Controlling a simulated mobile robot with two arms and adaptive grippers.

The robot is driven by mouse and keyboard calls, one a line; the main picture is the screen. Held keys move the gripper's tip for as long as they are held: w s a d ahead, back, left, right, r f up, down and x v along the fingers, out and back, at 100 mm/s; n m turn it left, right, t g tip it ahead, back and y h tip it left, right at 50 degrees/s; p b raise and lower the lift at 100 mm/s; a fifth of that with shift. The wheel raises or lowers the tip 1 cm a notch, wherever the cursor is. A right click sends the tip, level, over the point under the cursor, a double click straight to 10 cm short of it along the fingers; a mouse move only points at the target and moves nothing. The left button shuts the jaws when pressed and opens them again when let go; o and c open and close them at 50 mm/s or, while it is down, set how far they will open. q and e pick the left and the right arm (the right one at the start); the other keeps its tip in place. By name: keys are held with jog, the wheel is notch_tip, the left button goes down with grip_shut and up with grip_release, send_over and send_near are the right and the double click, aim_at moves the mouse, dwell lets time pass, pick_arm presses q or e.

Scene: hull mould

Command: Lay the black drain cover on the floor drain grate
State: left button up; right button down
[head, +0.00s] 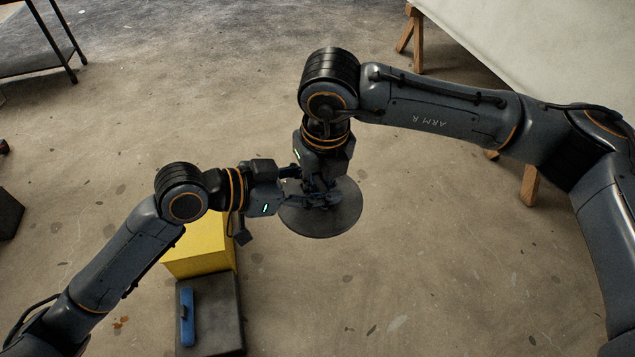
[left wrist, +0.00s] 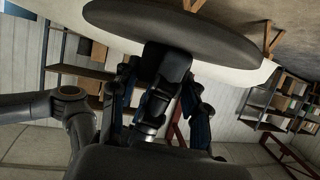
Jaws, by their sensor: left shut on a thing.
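The black drain cover (head: 335,220) is a round dark disc held in the air in the middle of the head view. In the left wrist view the cover (left wrist: 180,28) spans the top, with a black block-like handle on it. My left gripper (head: 300,198) comes in from the left and is shut on the cover at its handle. My right gripper (head: 323,192) points down over the middle of the cover, close to the left fingers. Its fingers overlap the handle and left gripper, so whether it grips is unclear. I cannot see the floor drain grate.
A yellow box (head: 198,255) and a dark box (head: 225,318) with a blue tool (head: 188,315) on it stand below my left arm. A large pale hull mould (head: 540,45) on wooden legs is at the upper right. A dark rack (head: 45,62) stands upper left. Central concrete floor is mostly clear.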

pick_arm(q)
jog(key=o, duration=1.2)
jog(key=shift+d+r, duration=0.1)
jog(key=shift+o, duration=1.2)
